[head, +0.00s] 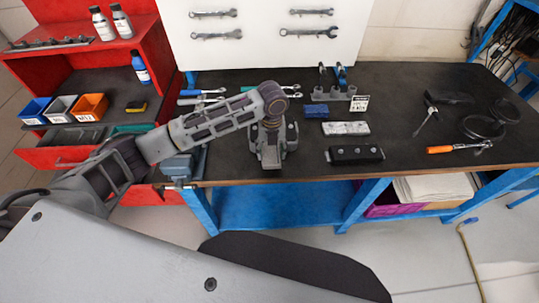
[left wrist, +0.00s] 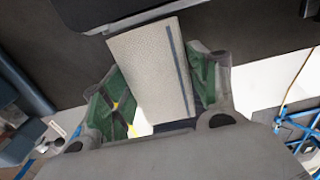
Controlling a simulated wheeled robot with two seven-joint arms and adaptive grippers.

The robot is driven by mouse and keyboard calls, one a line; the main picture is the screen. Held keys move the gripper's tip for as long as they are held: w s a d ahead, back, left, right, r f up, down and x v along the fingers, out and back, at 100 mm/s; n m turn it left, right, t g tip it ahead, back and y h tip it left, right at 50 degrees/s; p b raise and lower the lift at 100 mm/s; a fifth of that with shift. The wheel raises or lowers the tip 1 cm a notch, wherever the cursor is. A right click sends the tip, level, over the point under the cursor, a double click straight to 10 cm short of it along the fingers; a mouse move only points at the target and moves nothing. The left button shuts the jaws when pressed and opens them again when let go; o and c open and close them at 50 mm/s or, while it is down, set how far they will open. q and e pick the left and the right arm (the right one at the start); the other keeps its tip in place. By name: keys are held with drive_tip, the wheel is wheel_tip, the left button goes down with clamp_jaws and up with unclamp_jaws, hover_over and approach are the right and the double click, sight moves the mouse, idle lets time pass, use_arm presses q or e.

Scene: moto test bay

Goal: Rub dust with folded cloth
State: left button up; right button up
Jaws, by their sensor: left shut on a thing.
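My left gripper (head: 269,158) points down over the front part of the dark workbench in the head view. In the left wrist view its green-padded fingers (left wrist: 160,92) are shut on a folded cloth (left wrist: 150,62), beige with a dark blue stripe along one side. The cloth sticks out past the fingertips over the dark bench top; I cannot tell whether it touches the surface. In the head view the cloth is hidden by the gripper and arm. I cannot make out any dust. My right gripper is in neither view.
On the workbench (head: 410,110), a black block (head: 355,154), a pale grey block (head: 345,128) and a blue block (head: 315,105) lie right of the gripper. A blue vise (head: 178,167) is at the left front edge. An orange-handled tool (head: 455,148) lies further right.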

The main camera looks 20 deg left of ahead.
use_arm(q)
drive_tip(key=shift+d+r, duration=0.1)
drive_tip(key=shift+r, duration=0.75)
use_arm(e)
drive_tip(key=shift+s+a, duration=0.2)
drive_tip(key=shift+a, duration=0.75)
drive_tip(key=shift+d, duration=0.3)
